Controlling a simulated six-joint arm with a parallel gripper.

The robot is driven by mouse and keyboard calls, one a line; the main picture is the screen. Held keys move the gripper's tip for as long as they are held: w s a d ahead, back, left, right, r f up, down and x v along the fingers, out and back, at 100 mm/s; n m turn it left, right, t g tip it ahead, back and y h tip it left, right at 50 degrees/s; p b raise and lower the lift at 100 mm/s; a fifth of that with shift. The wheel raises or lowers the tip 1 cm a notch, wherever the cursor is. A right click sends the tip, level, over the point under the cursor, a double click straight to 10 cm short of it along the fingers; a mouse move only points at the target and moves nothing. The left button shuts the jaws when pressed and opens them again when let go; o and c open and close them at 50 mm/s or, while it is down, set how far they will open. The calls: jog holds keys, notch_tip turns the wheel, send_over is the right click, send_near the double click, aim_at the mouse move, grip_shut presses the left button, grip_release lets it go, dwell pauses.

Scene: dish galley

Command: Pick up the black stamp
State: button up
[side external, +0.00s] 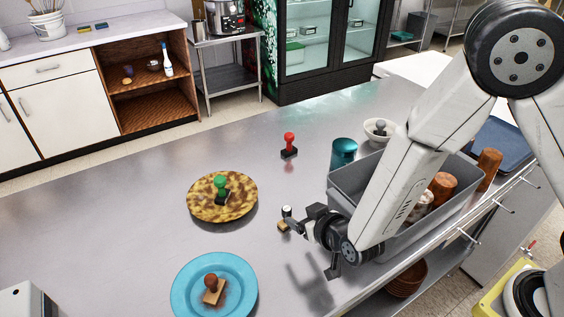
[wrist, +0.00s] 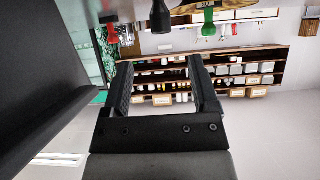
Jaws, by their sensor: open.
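The black stamp (side external: 287,211) stands on the metal counter, with a dark, shiny handle and a light wooden base. In the wrist view, which is upside down, its black handle (wrist: 160,17) hangs at the top edge, in line with the gap between my fingers. Its base is cut off there. My gripper (side external: 303,220) is low over the counter, pointing left, right beside the stamp. In the wrist view my gripper (wrist: 159,65) is open, with nothing between its fingers. The side view does not show whether a finger touches the stamp.
A red stamp (side external: 289,141) stands farther back. A green stamp (side external: 220,186) stands on a brown patterned plate (side external: 194,207). A brown stamp (side external: 211,285) sits on a blue plate (side external: 242,274). A grey bin (side external: 345,187), teal cup (side external: 343,153) and white bowl (side external: 370,134) stand right.

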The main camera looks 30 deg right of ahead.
aim_at(288, 210)
jog(key=shift+x, duration=0.85)
jog(key=shift+x, duration=2.6)
jog(key=shift+a, duration=0.1)
jog(key=shift+c, duration=0.2)
grip_shut()
